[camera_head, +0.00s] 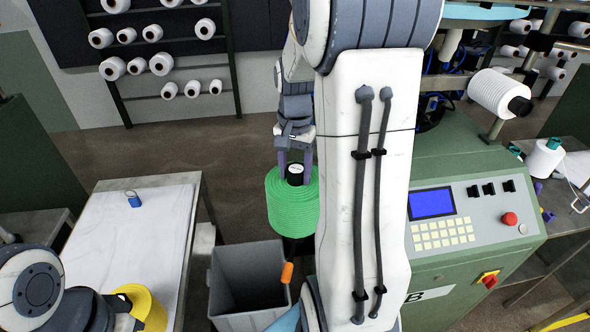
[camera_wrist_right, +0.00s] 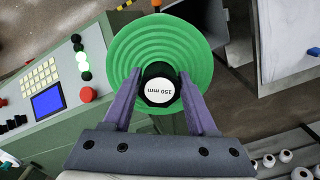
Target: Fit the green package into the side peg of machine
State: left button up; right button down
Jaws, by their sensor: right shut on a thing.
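The green package (camera_head: 292,210) is a wound, ridged disc-like spool with a black core. My right gripper (camera_head: 296,165) is shut on that core from above and holds the package in the air, left of the green machine (camera_head: 470,240). In the right wrist view, the two purple fingers (camera_wrist_right: 160,88) press on both sides of the black core, labelled "150 mm", with the green package (camera_wrist_right: 128,50) around it. A dark rod with an orange tip (camera_head: 287,272) shows just below the package. I cannot tell whether it is the side peg.
A grey bin (camera_head: 225,285) stands below and left of the package. A pale table (camera_head: 140,225) at left carries a blue padlock-shaped item (camera_head: 133,199). The machine's control panel (camera_head: 450,218) is right of my arm.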

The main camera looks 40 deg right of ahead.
jog(key=shift+f+b, duration=3)
jog(key=shift+f, duration=1.25)
jog(key=shift+c, duration=0.6)
grip_release()
notch_tip(320, 180, up, 11)
jog(key=shift+f+b, duration=0.2)
jog(key=shift+b, duration=0.45)
